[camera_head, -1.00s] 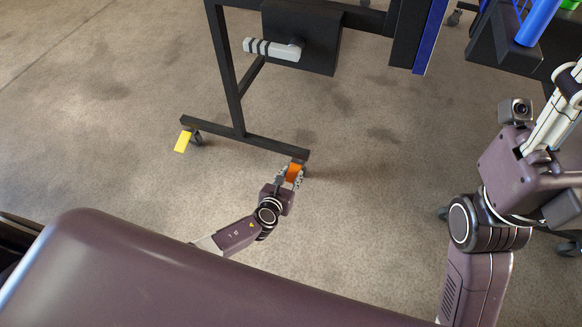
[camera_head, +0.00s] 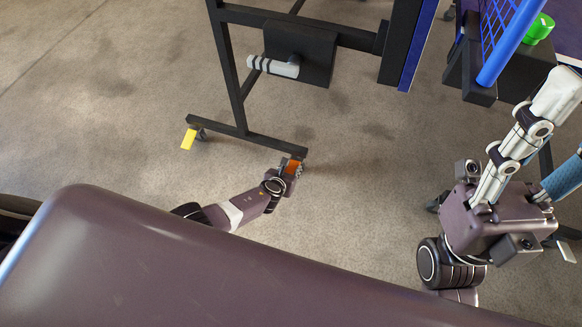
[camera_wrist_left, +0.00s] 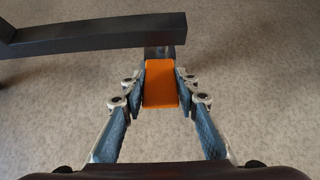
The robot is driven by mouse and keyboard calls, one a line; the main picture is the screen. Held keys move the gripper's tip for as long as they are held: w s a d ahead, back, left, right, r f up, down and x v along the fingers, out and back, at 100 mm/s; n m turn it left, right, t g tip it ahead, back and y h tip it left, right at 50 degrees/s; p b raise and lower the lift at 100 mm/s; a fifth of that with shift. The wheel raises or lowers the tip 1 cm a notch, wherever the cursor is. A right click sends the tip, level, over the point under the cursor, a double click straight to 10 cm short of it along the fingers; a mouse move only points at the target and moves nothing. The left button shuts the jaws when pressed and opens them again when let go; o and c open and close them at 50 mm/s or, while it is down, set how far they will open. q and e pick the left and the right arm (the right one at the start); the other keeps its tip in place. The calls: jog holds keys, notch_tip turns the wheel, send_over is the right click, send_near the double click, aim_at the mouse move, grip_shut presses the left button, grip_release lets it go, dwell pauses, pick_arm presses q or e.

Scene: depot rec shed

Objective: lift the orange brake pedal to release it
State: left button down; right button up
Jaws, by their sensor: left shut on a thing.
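The orange brake pedal (camera_head: 292,167) is at the right end of the black stand's foot bar, low over the floor. My left gripper (camera_head: 291,164) is at it and shut on it. In the left wrist view the pedal (camera_wrist_left: 160,85) lies between the two blue-padded fingers of the left gripper (camera_wrist_left: 160,90), below the end of the black bar. The caster beneath is mostly hidden. My right gripper (camera_head: 565,135) is at the right edge of the head view, its fingers apart and one partly cut off, away from the pedal.
The black foot bar (camera_head: 225,128) carries a yellow pedal (camera_head: 188,139) at its left end. Above is a black box (camera_head: 315,55) with a pale handle (camera_head: 272,67). A rack with a blue bar (camera_head: 510,42) and a green item (camera_head: 540,28) stands at the upper right. The floor between is clear.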

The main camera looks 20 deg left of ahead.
pick_arm(q)
jog(key=shift+w+r, duration=0.1)
jog(key=shift+w, duration=0.05)
jog(key=c, duration=1.5)
grip_release()
jog(key=shift+s, duration=0.2)
jog(key=shift+s+r, duration=0.25)
jog(key=shift+s, duration=0.05)
jog(key=s, duration=1.2)
jog(key=shift+a, duration=0.25)
